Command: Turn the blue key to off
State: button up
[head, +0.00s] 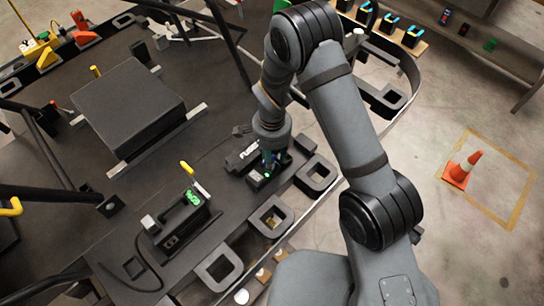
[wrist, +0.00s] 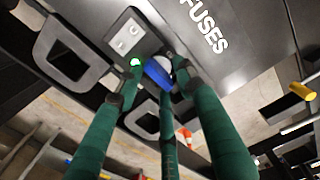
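The blue key (wrist: 157,74) shows in the wrist view at the edge of a dark box, beside a lit green light (wrist: 135,62). My gripper (wrist: 158,78) has long green fingers that reach up to the key, one on each side and a third below it. Whether the fingertips touch or pinch the key is hard to tell. In the head view my gripper (head: 270,160) points down at a small black switch box (head: 258,179) with a green light. The key is mostly hidden there by the fingers.
A black housing marked FUSES (wrist: 225,45) lies beside the switch box. Square black frames (head: 316,176) line the table edge. An orange cone (head: 461,168) stands on the floor.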

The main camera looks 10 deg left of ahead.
jog(key=c, duration=0.4)
grip_shut()
jog(key=n+b, duration=0.1)
jog(key=n, duration=0.2)
jog(key=shift+w+a+n, duration=0.1)
jog(key=shift+w+n, duration=0.05)
jog(key=shift+n, duration=1.35)
